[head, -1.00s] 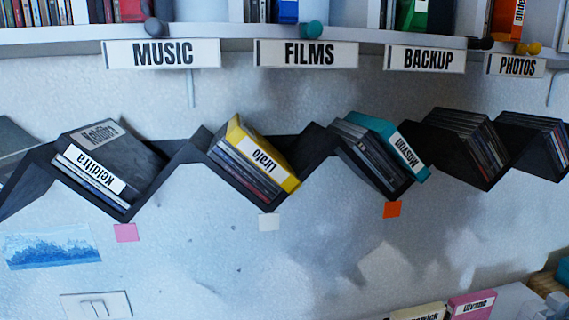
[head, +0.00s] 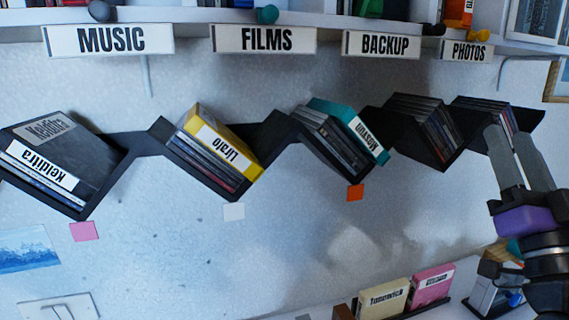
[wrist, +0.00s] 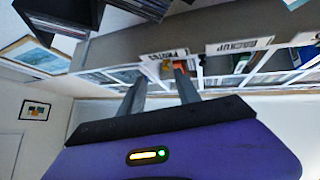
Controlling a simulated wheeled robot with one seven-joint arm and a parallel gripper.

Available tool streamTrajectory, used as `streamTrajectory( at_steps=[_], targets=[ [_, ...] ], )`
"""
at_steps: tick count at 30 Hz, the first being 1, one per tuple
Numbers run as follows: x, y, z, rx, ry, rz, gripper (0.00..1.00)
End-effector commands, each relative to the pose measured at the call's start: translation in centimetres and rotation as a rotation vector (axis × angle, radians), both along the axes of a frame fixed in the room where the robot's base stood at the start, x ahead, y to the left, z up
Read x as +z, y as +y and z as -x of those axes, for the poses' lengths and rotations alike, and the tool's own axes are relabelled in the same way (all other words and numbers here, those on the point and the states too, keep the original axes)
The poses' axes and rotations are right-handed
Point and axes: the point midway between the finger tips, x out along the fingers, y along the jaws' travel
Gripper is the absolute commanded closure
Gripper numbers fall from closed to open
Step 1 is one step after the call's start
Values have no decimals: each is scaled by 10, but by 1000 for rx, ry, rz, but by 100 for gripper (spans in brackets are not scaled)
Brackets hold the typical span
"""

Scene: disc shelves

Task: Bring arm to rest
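My gripper (head: 507,132) is at the right of the head view, its two grey fingers pointing up beside the right end of the zigzag shelf (head: 134,143). In the wrist view the fingers of my gripper (wrist: 158,78) stand apart with nothing between them. I cannot tell whether a finger touches the shelf; in the head view they overlap its right end.
Discs fill the shelf's pockets, with cases labelled Keldifra (head: 42,165), Lirafo (head: 222,146) and a teal one (head: 360,140). Signs hang above, among them MUSIC (head: 110,40). A cream case (head: 384,298) and a pink case (head: 431,285) stand low at the right.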

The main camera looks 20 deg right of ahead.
Motion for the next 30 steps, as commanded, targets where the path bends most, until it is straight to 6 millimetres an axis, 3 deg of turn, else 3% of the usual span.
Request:
streamTrajectory(
  at_steps=[1, 3, 14, 23, 30],
  targets=[
    [-24, 6, 0, -4, 21, -22, 61],
    [-51, 14, 3, -15, 44, -39, 61],
    [-183, 76, 39, -40, 228, -74, 61],
    [-273, 138, 95, 8, 445, -42, 61],
    [-335, 184, 158, 96, 661, 2, 61]
  ],
)
